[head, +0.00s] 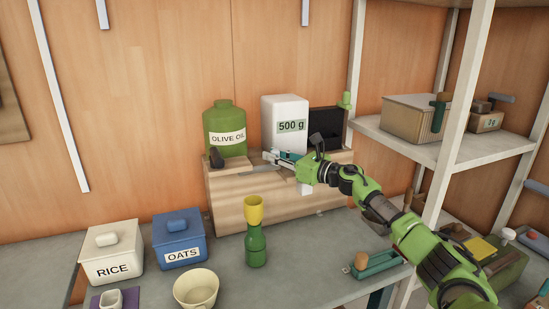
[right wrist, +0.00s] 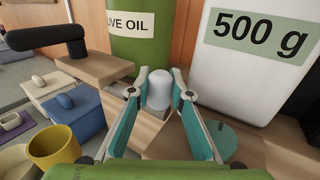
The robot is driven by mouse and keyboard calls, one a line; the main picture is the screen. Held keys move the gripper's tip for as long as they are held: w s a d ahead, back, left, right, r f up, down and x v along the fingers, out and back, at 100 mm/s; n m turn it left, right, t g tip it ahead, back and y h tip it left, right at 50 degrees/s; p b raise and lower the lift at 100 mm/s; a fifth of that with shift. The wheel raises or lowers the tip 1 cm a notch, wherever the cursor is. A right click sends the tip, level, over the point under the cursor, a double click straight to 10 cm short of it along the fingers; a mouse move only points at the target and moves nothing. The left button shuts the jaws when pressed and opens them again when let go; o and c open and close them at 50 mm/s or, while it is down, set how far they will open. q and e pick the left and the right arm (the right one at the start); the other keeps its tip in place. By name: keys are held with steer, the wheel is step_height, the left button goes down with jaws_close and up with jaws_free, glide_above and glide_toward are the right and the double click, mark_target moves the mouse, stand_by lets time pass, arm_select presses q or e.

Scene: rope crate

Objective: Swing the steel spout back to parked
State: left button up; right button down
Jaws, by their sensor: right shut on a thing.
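My right gripper (head: 270,156) reaches in from the right to the front of the wooden stand (head: 240,208). In the right wrist view its teal fingers (right wrist: 159,90) are closed on a pale, rounded grey end, which I take to be part of the steel spout (right wrist: 158,96). In the head view a thin grey bar of the spout (head: 248,173) shows at the stand's front top edge, left of the fingers. The rest of the spout is hidden. The green olive oil container (head: 224,120) stands behind, on the stand. My left gripper is not in view.
A white 500 g container (head: 285,108) stands close behind the gripper. A dark handle (head: 216,157) sticks up at the left. A green bottle (head: 256,247) with a yellow funnel (head: 253,209) stands below in front. Rice (head: 112,254) and oats (head: 180,239) boxes stand left. A shelf post (head: 466,100) rises beside my arm.

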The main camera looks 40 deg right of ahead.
steer(key=shift+d, duration=0.1)
steer(key=c, duration=1.8)
jaws_free()
steer(key=shift+s, duration=0.1)
steer(key=shift+v, duration=5.9)
steer(key=shift+d, duration=0.1)
